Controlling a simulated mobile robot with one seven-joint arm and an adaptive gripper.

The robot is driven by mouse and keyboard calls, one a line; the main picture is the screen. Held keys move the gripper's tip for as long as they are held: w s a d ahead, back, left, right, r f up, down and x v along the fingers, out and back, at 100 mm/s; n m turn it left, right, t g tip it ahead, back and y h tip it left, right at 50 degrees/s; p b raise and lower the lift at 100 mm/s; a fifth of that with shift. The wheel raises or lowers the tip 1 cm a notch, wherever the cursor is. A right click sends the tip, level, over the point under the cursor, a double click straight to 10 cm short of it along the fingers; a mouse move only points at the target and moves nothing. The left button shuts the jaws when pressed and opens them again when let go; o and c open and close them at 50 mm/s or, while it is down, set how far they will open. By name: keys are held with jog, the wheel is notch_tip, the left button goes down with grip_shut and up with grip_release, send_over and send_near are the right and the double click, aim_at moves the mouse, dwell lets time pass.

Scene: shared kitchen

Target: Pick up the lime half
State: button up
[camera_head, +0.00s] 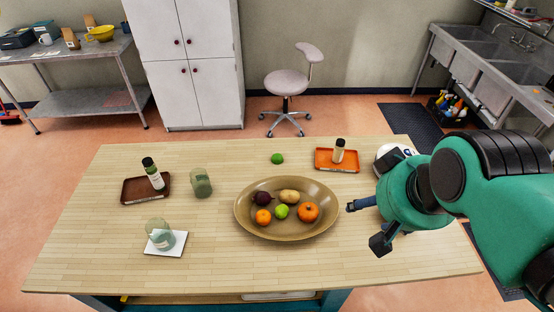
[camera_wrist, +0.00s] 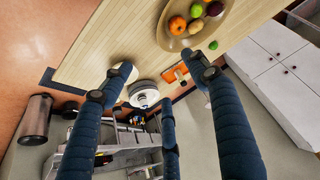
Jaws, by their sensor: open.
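A small dark green rounded piece, which looks like the lime half (camera_head: 277,158), lies on the wooden table behind the bowl; its cut face cannot be made out. It also shows in the wrist view (camera_wrist: 213,45), near the bowl's edge. A lighter green fruit (camera_head: 282,211) lies in the oval brown bowl (camera_head: 243,222) with several other fruits and vegetables. My gripper (camera_head: 367,224) is at the table's right side, right of the bowl and apart from everything. In the wrist view its dark blue fingers (camera_wrist: 160,68) are spread wide with nothing between them.
An orange tray (camera_head: 322,166) with a bottle (camera_head: 339,150) stands right of the lime half. A white round object (camera_head: 386,153) is partly hidden behind my arm. At left are a brown tray (camera_head: 133,196), a glass (camera_head: 201,184) and a glass jar (camera_head: 159,234). The table's front is clear.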

jog(key=shift+o, duration=0.4)
jog(key=shift+w+r, duration=0.1)
jog(key=w+a+r+n+g+p, duration=0.1)
jog(key=w+r, duration=0.1)
jog(key=w, duration=0.6)
jog(key=w+a+r+n+p, duration=0.1)
jog(key=w+r+p, duration=0.15)
jog(key=w, duration=0.45)
jog(key=n+g+p, duration=0.5)
jog(key=n+p, duration=0.2)
send_over(278, 155)
notch_tip(278, 155, down, 28)
jog(key=f, duration=0.1)
jog(key=shift+w+r, duration=0.1)
jog(key=shift+r, duration=0.15)
jog(key=shift+f, duration=0.15)
jog(key=shift+f, duration=4.15)
